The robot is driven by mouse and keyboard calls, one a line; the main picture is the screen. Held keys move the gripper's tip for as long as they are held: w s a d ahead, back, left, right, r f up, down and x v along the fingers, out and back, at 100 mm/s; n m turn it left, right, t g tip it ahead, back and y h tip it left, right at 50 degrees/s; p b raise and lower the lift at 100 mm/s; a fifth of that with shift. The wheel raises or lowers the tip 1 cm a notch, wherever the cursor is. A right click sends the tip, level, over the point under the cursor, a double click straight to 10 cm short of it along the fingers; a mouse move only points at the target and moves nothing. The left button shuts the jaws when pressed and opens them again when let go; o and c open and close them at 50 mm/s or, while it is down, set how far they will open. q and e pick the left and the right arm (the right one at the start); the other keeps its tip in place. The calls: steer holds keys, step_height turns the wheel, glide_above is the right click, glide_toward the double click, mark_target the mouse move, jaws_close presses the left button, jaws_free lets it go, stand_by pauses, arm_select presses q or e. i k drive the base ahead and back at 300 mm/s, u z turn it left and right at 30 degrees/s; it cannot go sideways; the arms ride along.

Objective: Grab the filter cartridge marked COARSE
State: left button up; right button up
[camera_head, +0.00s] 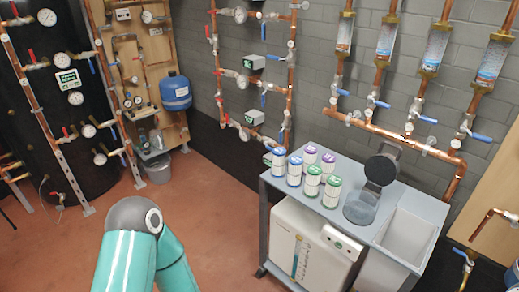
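Several small white cartridges with coloured bands stand upright in a cluster on the grey bench (267,197). Two have blue bands, a rear one (279,163) and a front one (294,172). Two have purple bands, one at the back (310,155) and one to its right (327,164). Two have green bands, one in front (312,183) and one to its right (331,193). Their lettering is too small to read, so I cannot tell which is marked COARSE. Neither of my grippers is in view. A teal and grey link of my arm shows at bottom left, apart from the bench.
A white unit (304,249) sits below. Copper pipes (391,134) line the wall behind. Floor left of the bench is clear.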

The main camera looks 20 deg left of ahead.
mark_target(279, 154)
steer(key=u, duration=0.55)
steer(key=i, duration=1.35)
steer(key=u, duration=0.5)
steer(key=k, duration=0.75)
steer(key=u, duration=0.2)
steer(key=i, duration=0.75)
steer(key=z, duration=0.05)
